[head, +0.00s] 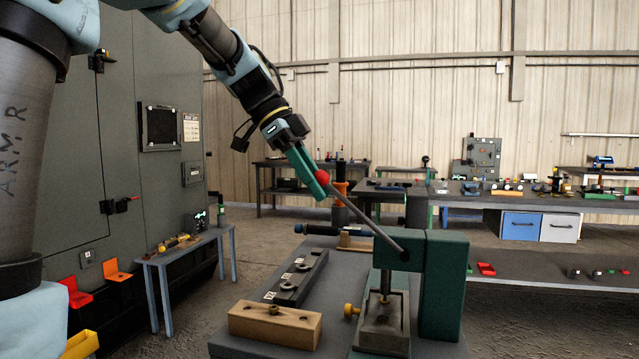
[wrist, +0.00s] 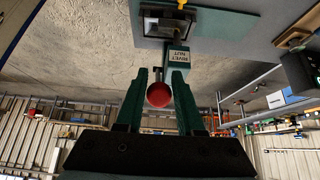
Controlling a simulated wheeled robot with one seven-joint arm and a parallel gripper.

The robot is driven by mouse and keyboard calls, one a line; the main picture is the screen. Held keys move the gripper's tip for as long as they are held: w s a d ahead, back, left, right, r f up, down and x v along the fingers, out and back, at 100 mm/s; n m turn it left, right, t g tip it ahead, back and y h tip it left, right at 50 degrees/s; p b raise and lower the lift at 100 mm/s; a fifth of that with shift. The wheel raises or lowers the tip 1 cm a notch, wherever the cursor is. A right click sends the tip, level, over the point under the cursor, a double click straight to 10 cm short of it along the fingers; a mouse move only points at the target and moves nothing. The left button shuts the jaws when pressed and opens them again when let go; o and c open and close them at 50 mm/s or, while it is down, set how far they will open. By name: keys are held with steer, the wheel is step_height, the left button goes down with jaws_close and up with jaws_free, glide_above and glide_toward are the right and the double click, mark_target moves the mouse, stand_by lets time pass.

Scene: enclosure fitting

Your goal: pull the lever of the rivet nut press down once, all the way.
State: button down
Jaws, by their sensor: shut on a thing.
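The rivet nut press (head: 443,285) is a green frame standing at the right end of a grey bench. Its long grey lever (head: 362,217) slants up and left from the pivot to a red ball knob (head: 322,177). My gripper (head: 318,180) is at the knob, its green fingers shut on it. In the wrist view the red knob (wrist: 159,95) sits between the two green fingers (wrist: 160,90), with the press body (wrist: 178,58) and its "RIVET NUT" label beyond. The press's ram and base (head: 383,325) are below the pivot, with a yellow knob on the base's left side.
On the bench (head: 340,340) are a wooden block (head: 275,323), a dark rail with numbered fittings (head: 297,277) and a dark-handled tool (head: 318,230). A grey cabinet (head: 150,90) stands at left behind a small table (head: 185,250). Space around the raised lever looks clear.

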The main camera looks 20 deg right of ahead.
steer(key=shift+w+a+f+b, duration=0.15)
steer(key=shift+a+f+b, duration=0.05)
steer(key=shift+f, duration=0.2)
steer(key=shift+w+a+f+b, duration=0.1)
steer(key=shift+a+f+b, duration=0.1)
steer(key=shift+f, duration=0.2)
steer(key=shift+w+a+f+b, duration=0.25)
steer(key=shift+f+b, duration=0.2)
steer(key=shift+f, duration=0.1)
steer(key=shift+w+a+f+b, duration=0.2)
steer(key=shift+f+b, duration=0.2)
steer(key=shift+f, duration=0.15)
